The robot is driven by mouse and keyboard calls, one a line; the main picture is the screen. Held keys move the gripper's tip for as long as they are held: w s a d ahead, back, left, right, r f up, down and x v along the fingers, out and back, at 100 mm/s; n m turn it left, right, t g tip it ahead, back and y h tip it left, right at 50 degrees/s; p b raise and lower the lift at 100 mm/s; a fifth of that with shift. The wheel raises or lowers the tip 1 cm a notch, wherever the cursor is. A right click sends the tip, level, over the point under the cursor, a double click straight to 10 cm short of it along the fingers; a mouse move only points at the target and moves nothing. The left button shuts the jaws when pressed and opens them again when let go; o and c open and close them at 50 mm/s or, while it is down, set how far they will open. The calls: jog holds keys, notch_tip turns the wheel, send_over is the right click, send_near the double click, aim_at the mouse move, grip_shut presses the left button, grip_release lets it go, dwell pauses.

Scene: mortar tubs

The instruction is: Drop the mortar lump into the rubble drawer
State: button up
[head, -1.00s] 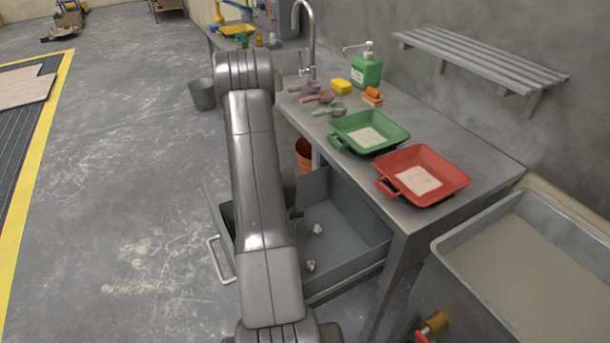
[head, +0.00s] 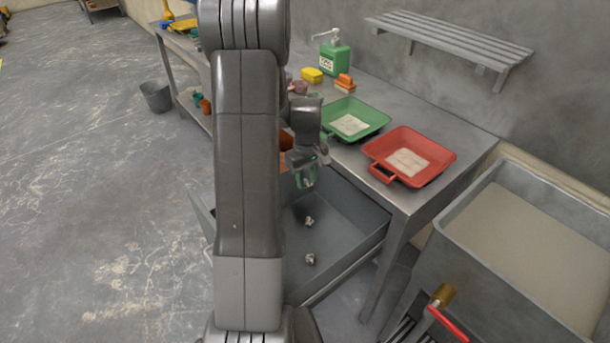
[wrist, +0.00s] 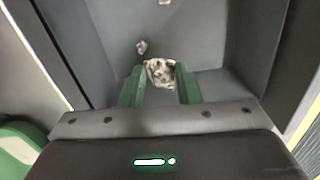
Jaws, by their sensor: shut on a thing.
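The mortar lump (wrist: 160,72) is pale and speckled, held between the green fingertips of my gripper (wrist: 160,86) in the wrist view. In the head view my gripper (head: 306,180) points down over the open rubble drawer (head: 345,232), and the held lump cannot be made out there. The grey drawer is pulled out from under the bench; its floor also shows in the wrist view (wrist: 200,40). Two other small lumps lie on the drawer floor, one nearer the bench (head: 309,221) and one nearer the front (head: 310,259). My arm hides the drawer's left part.
A green tray (head: 372,112) and a red tray (head: 437,161) stand on the metal bench (head: 400,202) above the drawer. A large grey mortar tub (head: 470,215) stands at the right. A bucket (head: 156,97) stands on the floor at the back left; the left floor is open.

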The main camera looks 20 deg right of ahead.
aim_at(307, 181)
jog(key=shift+f+b, duration=1)
jog(key=shift+f, duration=1)
jog(key=o, duration=1.1)
jog(key=shift+c, duration=0.2)
jog(key=shift+r, duration=0.15)
notch_tip(307, 181, up, 14)
jog(key=shift+f, duration=0.2)
jog(key=shift+f, duration=0.1)
